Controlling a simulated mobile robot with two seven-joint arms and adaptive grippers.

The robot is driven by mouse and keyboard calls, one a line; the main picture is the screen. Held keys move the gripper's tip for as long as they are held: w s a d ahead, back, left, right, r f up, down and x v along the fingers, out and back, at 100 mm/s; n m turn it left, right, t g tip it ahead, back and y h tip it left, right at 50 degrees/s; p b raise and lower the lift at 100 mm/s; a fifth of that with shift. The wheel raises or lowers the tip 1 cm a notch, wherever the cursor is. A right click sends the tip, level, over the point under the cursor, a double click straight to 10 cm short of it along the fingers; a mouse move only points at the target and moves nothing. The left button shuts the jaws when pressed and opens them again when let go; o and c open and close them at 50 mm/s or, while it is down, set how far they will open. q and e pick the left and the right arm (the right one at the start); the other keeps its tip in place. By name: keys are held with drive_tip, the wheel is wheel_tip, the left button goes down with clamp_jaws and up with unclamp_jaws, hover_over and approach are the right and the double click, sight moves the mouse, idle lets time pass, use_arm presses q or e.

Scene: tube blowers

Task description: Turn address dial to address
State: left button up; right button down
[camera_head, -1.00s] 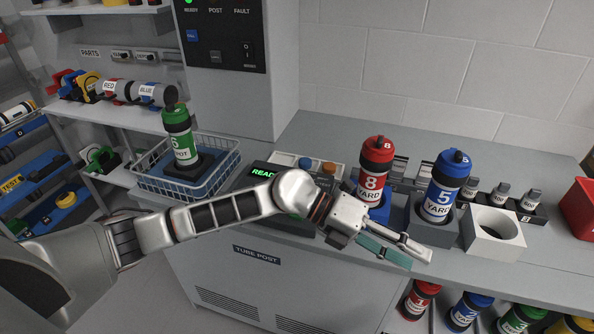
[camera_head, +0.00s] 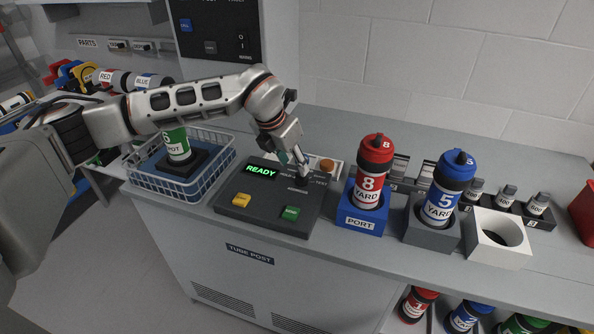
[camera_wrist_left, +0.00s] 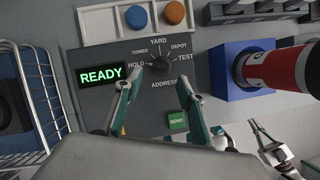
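The address dial (camera_wrist_left: 160,67) is a dark round knob on the grey control panel (camera_head: 258,211). In the left wrist view, HOLD, TOWER, YARD, DEPOT and TEST stand around it and ADDRESS below it. I cannot tell which word it points at. My left gripper (camera_head: 299,172) is over the panel's far right part in the head view and hides much of the dial. In the left wrist view its fingers (camera_wrist_left: 160,80) are open, one on each side of the knob. A teal and white gripper part, likely my right gripper (camera_wrist_left: 268,145), shows at lower right, its opening unclear.
The panel has a lit READY display (camera_head: 260,171), a yellow button (camera_head: 241,200) and a green button (camera_head: 290,213). A wire basket (camera_head: 203,180) stands left. The red carrier (camera_head: 372,170) in the blue PORT block (camera_head: 361,219) stands close on the right.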

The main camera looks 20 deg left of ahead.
sight(299, 176)
use_arm(q)
drive_tip(key=shift+x, duration=2.6)
drive_tip(key=c, duration=1.1)
